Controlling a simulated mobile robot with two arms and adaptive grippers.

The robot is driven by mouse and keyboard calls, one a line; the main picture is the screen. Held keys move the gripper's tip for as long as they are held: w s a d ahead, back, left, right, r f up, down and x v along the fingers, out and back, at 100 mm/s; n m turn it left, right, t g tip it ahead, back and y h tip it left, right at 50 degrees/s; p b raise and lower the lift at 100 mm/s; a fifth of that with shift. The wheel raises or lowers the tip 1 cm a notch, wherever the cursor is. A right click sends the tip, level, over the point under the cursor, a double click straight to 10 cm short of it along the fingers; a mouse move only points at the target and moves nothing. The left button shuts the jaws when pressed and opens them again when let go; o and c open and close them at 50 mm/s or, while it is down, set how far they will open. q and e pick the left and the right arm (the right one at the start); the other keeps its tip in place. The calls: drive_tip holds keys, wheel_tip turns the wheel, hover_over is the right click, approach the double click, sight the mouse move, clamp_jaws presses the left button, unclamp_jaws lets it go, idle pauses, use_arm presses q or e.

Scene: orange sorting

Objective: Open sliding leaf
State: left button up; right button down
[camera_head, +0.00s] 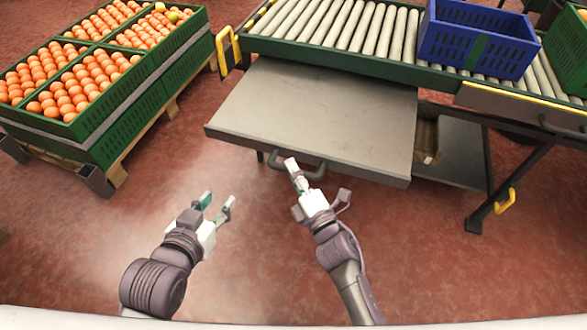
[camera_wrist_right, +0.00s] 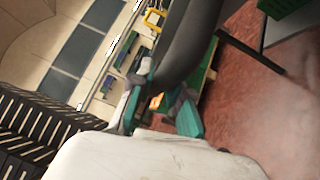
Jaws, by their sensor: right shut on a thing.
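The sliding leaf (camera_head: 320,115) is a flat grey metal panel. It stands out toward me from under the roller conveyor, extended well past its edge. A dark bar handle (camera_head: 316,173) sits on its front edge. My right gripper (camera_head: 298,180) is at the left part of this handle and is shut on it. In the right wrist view the dark handle (camera_wrist_right: 186,45) runs close up between the teal fingers (camera_wrist_right: 160,102); the exact contact is partly hidden. My left gripper (camera_head: 216,205) is open and empty, above the floor to the left of the handle.
Green crates (camera_head: 110,125) full of oranges stand on a pallet at the left. A blue crate (camera_head: 475,42) sits on the roller conveyor (camera_head: 340,25). A lower shelf (camera_head: 455,155) with a cardboard box (camera_head: 426,138) is right of the leaf. The red floor in front is clear.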

drive_tip(key=shift+s, duration=0.2)
drive_tip(key=c, duration=1.1)
unclamp_jaws()
drive_tip(key=v, duration=1.2)
drive_tip(key=shift+r, duration=0.1)
